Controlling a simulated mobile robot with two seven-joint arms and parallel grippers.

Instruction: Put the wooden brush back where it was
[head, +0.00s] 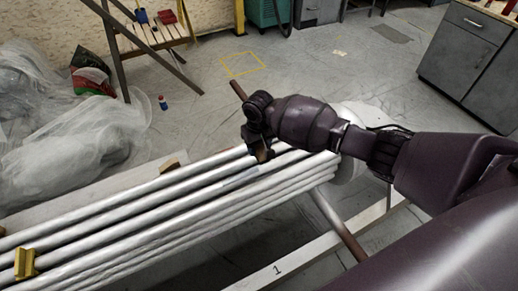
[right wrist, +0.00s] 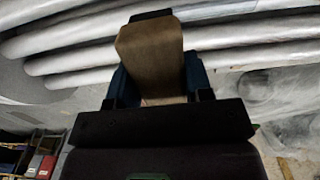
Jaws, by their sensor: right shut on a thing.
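My right gripper (head: 259,148) is shut on the wooden brush (head: 238,91). In the right wrist view the brush (right wrist: 152,60) is a broad brown wooden piece between the dark blue fingers (right wrist: 154,88). The gripper is over the silver pipes; I cannot tell whether the brush touches them. Much of the brush is hidden by the hand. My left gripper is not in view.
Long silver pipes (head: 150,213) lie side by side on a rack, with a yellow block (head: 25,264) at the near left. A yellow outlined square (head: 241,64) marks clear floor. A wooden stool (head: 150,37) holds tools; plastic sheeting (head: 75,135) lies left. A grey cabinet (head: 465,55) stands right.

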